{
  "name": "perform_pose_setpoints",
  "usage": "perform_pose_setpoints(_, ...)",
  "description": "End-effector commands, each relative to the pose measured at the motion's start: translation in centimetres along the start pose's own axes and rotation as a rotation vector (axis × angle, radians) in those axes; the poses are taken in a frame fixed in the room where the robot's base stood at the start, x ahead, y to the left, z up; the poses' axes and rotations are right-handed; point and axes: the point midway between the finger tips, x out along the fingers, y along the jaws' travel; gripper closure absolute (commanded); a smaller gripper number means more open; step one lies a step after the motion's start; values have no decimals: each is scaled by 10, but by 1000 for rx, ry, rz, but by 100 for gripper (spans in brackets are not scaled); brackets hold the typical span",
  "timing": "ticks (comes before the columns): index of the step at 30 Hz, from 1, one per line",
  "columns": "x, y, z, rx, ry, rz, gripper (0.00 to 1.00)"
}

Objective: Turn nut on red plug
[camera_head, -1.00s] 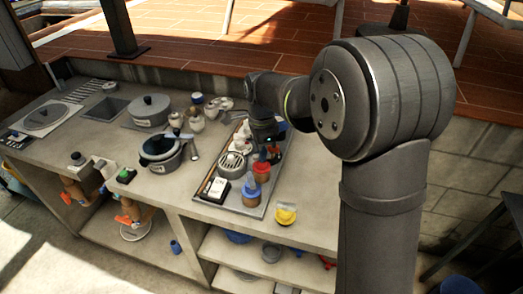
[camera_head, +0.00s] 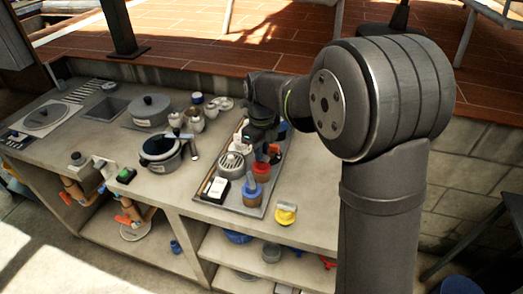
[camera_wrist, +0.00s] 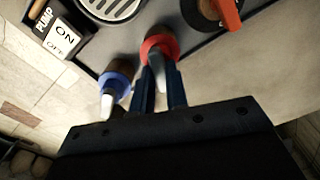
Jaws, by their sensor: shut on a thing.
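The red plug (camera_wrist: 158,44) shows in the wrist view as a red ring around a pale, pointed tip. In the head view the red plug (camera_head: 262,168) stands upright on the tray, just behind the blue plug (camera_head: 252,188). My gripper (camera_wrist: 160,78) is shut on the red plug, with its two blue-grey fingers on either side of the pale tip. The blue plug also shows in the wrist view (camera_wrist: 116,82), close to the left of my fingers. The nut's grip faces are partly hidden by the fingers. In the head view my gripper (camera_head: 260,138) is dark and small.
The tray (camera_head: 226,209) also holds a round grate (camera_head: 231,163) and a pump switch box (camera_head: 215,190). An orange-red handle (camera_wrist: 229,16) lies right of the red plug. A yellow-topped item (camera_head: 286,211) stands by the counter edge. Pots (camera_head: 160,157) are left.

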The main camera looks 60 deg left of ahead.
Motion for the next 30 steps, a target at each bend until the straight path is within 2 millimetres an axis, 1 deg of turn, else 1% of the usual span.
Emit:
perform_pose_setpoints(6, 0, 0, 0, 186, -1, 0, 100)
perform_pose_setpoints(15, 0, 0, 0, 372, -1, 0, 100)
perform_pose_setpoints(21, 0, 0, 0, 436, -1, 1, 100)
perform_pose_setpoints(30, 0, 0, 0, 463, -1, 1, 100)
